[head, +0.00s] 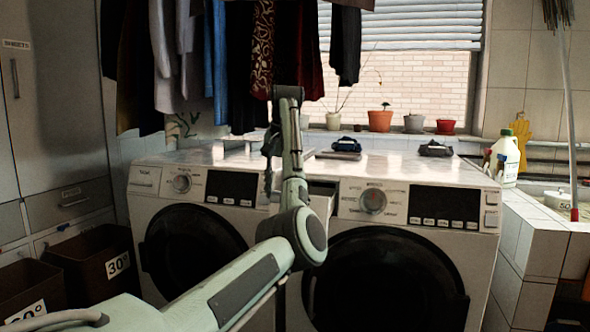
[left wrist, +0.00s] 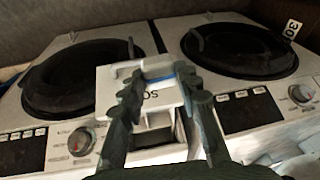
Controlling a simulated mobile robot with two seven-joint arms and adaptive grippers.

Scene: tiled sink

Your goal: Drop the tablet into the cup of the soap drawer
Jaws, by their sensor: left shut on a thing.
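The soap drawer (head: 322,195) of the right-hand washing machine is pulled out. In the left wrist view the drawer's white front (left wrist: 108,90) carries dark letters, and an open compartment shows behind it. My left gripper (head: 268,160) points down beside the drawer in the head view. In the left wrist view my left gripper (left wrist: 158,76) is shut on a pale tablet with a blue band (left wrist: 160,68), which overlaps the drawer front in the picture. Its height above the drawer is unclear. I cannot pick out the tablet in the head view, and the cup is not clearly visible. My right gripper is out of view.
Two washing machines (head: 420,180) stand side by side with dark round doors. Clothes (head: 240,60) hang above the left one. Dark items (head: 346,145) lie on the machine tops. A white bottle (head: 505,158) stands at right. Brown bins (head: 90,262) stand at left.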

